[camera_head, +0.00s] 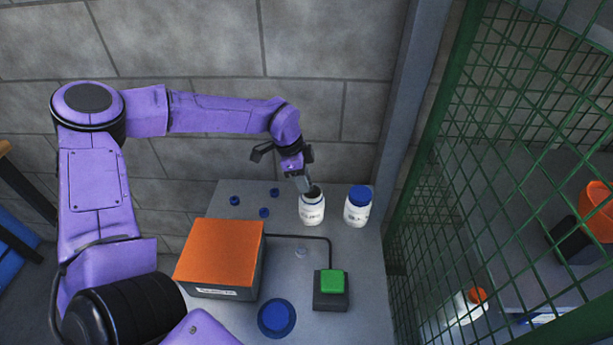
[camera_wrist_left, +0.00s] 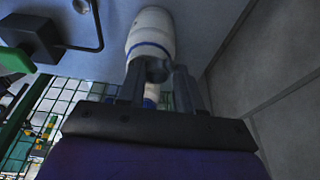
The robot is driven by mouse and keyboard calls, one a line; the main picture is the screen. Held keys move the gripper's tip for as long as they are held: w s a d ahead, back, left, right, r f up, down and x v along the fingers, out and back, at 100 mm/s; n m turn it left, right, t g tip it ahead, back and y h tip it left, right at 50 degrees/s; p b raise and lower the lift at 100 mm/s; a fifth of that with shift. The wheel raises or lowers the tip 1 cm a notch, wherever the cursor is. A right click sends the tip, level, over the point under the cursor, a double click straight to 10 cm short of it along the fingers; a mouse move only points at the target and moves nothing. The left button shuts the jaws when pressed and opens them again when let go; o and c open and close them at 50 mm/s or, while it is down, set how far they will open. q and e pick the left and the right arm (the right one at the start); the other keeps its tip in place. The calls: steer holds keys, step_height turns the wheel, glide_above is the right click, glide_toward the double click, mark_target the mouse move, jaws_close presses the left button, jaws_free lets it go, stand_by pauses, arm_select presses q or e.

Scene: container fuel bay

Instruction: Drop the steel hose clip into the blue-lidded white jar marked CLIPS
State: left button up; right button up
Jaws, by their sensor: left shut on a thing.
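A second white jar with a blue lid (camera_head: 358,207) stands to the right. The jars' lettering is too small to read. My right gripper is not in view.
An orange-topped box (camera_head: 222,252) and a green button on a dark base (camera_head: 332,284), joined by a cable, stand nearer on the grey bench. A round blue object (camera_head: 277,318) and several small blue pieces (camera_head: 264,212) lie there. Green mesh (camera_head: 480,150) borders the right; a block wall is behind.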

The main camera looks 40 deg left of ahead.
arm_select(q)
steer(key=o, duration=1.1)
steer(key=shift+c, duration=0.2)
steer(key=shift+r, duration=0.15)
steer(key=shift+a+r, duration=0.1)
steer(key=shift+r, duration=0.25)
steer(key=b+v, duration=0.1)
steer(key=v, duration=0.8)
steer(key=shift+r, duration=0.3)
steer(key=shift+s+a, duration=0.15)
